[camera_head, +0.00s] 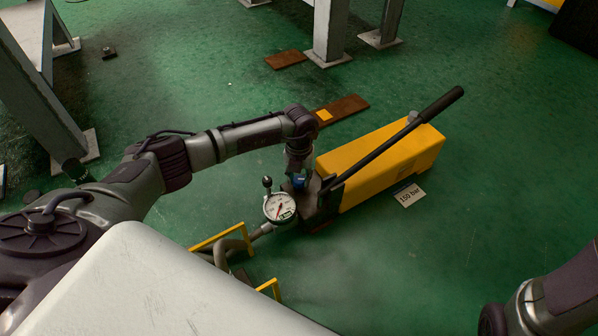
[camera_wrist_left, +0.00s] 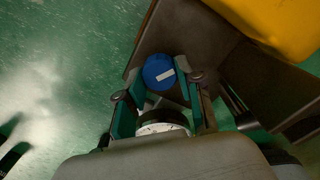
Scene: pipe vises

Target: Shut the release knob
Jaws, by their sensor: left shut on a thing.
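The release knob (camera_wrist_left: 158,72) is a round blue cap with a white mark, on the dark front block of the yellow hand pump (camera_head: 385,165). My left gripper (camera_wrist_left: 160,76) reaches down over it, with its teal-padded fingers on either side of the knob and shut on it. In the head view the left gripper (camera_head: 299,178) stands at the pump's front end, where only a little of the blue knob shows. My right gripper is out of view; only part of my right arm shows at the lower right.
A round pressure gauge (camera_head: 279,208) stands close beside the left gripper. A long black pump lever (camera_head: 400,135) slants up to the right. Yellow-framed piping (camera_head: 225,242) is at the lower left; the floor to the right is clear.

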